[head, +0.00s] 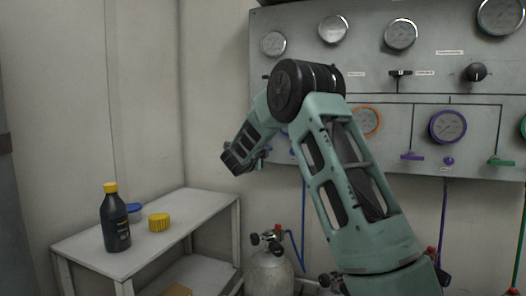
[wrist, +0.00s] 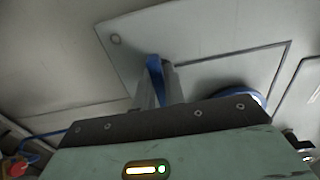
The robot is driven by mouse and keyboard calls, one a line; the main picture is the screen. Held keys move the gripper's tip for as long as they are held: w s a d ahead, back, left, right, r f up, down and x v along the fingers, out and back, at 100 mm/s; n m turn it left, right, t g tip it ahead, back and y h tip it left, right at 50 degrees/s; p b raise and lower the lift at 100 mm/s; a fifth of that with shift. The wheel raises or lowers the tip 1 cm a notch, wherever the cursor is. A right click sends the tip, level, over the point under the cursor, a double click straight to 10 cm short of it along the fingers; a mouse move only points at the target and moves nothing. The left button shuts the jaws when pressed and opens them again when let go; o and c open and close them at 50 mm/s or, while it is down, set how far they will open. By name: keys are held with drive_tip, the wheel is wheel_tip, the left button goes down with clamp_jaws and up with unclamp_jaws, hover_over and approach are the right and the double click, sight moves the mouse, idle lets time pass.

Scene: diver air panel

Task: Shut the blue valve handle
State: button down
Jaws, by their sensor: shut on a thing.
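The blue valve handle (wrist: 154,68) shows in the wrist view as a narrow blue bar on the grey panel. My gripper (wrist: 160,80) has one finger on each side of the handle and is shut on it. In the head view my gripper (head: 262,158) is at the lower left part of the panel, and my arm hides most of the handle and its surroundings. I cannot tell the handle's exact turn from these views.
The grey panel (head: 440,75) carries several gauges, with purple (head: 411,157) and green (head: 501,162) handles to the right. A blue-rimmed gauge (wrist: 242,95) lies beside my gripper. A grey cylinder (head: 268,272) stands below. A white table (head: 185,219) holds a dark bottle (head: 115,222) and a yellow cap (head: 159,223).

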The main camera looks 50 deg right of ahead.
drive_tip(key=c, duration=1.5)
unclamp_jaws()
drive_tip(key=b+v, duration=0.1)
drive_tip(key=v, duration=1.6)
drive_tip(key=shift+s+a+f, duration=0.1)
drive_tip(key=shift+s+a, duration=0.05)
drive_tip(key=shift+a, duration=0.05)
